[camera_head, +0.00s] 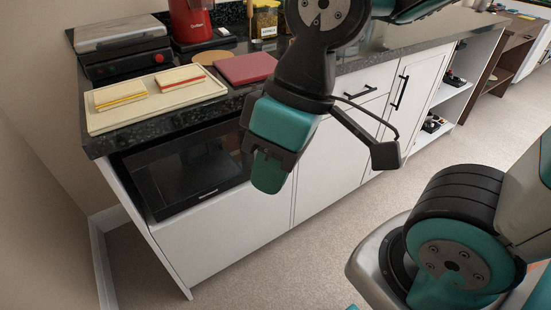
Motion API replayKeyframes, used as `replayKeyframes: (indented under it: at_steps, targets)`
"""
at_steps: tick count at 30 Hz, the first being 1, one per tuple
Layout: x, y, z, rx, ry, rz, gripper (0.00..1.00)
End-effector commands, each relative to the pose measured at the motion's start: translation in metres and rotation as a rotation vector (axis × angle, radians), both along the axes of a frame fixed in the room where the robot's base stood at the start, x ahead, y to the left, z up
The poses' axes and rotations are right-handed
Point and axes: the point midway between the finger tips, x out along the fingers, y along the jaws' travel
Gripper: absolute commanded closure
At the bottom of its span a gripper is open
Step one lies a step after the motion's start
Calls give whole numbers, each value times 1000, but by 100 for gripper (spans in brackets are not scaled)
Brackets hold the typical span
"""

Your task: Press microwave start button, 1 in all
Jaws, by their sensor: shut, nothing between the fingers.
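The black microwave (185,178) is built into the white cabinet under the left end of the dark counter, with its dark front facing the room. My gripper (268,176) points down in front of the microwave's right end and the cabinet beside it. It is shut and holds nothing. My gripper covers part of the microwave's right side, and the start button cannot be made out. I cannot tell whether the fingertips touch the front.
On the counter (118,141) are a cream board (200,95) with two sandwiches, a sandwich press (120,45), a red appliance (190,20) and a dark red board (244,68). White cabinet doors (335,155) continue right. The carpet (290,260) in front is clear.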

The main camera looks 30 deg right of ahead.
Motion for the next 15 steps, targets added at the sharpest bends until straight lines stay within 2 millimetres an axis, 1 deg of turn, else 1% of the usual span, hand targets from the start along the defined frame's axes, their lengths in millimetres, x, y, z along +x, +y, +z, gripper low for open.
replayKeyframes:
  at_steps: [3,5,8,11,12,14,15]
  targets:
    - [1,0,-2,2,1,-5,100]
    - [7,0,-9,11,5,-25,100]
    - [30,-3,-34,48,18,-102,100]
    - [68,-12,-76,118,35,-241,100]
    - [87,-19,-95,152,39,-311,100]
    - [114,-32,-126,208,41,-423,100]
    - [131,-43,-146,245,40,-499,100]
